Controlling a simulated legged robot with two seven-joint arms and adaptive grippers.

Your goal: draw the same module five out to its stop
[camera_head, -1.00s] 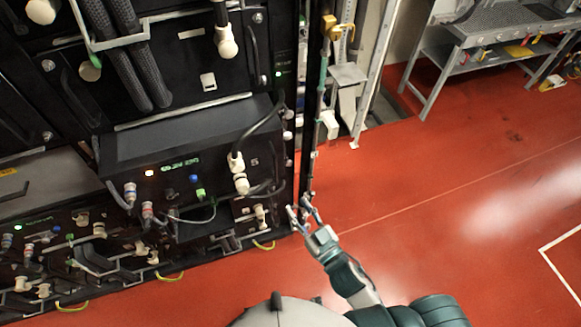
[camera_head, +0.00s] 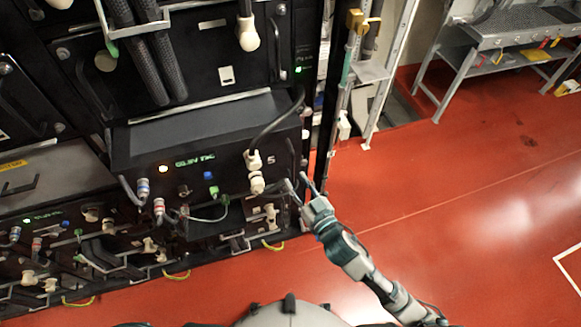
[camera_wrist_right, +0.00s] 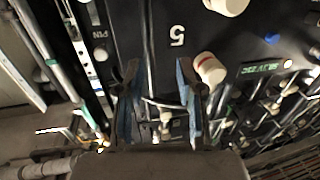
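Module five (camera_head: 220,152) is a black box in the rack, with a lit green display and a "5" label at its right. Its top face shows, and its front stands forward of the panel above. Its front (camera_wrist_right: 205,38) also shows in the right wrist view, with the "5" upside down. My right gripper (camera_head: 299,183) is at the module's lower right front corner, fingers apart. In the right wrist view the right gripper (camera_wrist_right: 157,80) has two blue-grey fingers spread, with a thin grey bar visible between them; contact cannot be told. My left gripper is out of view.
A cream plug (camera_head: 254,160) with a black cable is at the module's right front, close to my gripper. A dark rack post (camera_head: 327,110) stands just right. Lower modules with cables (camera_head: 90,250) lie below left. The red floor (camera_head: 450,200) at right is clear.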

